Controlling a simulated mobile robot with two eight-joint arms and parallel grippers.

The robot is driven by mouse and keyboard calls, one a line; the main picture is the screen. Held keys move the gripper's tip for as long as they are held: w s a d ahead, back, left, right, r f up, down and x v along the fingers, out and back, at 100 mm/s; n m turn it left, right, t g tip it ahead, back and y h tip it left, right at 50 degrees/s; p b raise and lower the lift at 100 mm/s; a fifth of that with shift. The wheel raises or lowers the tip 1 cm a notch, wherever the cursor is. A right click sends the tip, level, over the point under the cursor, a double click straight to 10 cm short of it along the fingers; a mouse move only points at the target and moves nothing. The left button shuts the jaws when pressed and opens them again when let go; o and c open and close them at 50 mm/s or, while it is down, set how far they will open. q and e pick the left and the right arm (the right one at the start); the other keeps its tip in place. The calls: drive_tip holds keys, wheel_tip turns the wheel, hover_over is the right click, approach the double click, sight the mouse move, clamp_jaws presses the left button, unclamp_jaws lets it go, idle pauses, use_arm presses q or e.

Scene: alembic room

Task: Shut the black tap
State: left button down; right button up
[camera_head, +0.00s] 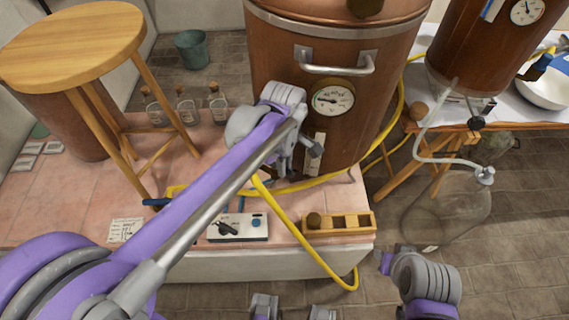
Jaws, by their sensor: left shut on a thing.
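The large copper boiler (275,60) stands on the pink tiled platform, with a round gauge (333,99) and a metal handle on its front. My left arm reaches across to the boiler's lower front. My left gripper (292,152) is shut on the black tap (315,148) there. The tap is mostly hidden by the gripper; a dark piece shows beside the fingers. How far the tap is turned cannot be made out. My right gripper (388,263) is low at the right, away from the boiler, and its jaws cannot be made out.
A yellow hose (285,217) runs past the boiler's foot and over the platform edge. A wooden rack (340,224) and a white switch box (238,227) lie in front. A wooden stool (75,45) is at left. A second copper vessel (475,50) and glass carboy (455,215) are right.

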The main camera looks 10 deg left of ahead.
use_arm(q)
drive_tip(key=c, duration=0.8)
unclamp_jaws()
drive_tip(key=shift+o, duration=0.2)
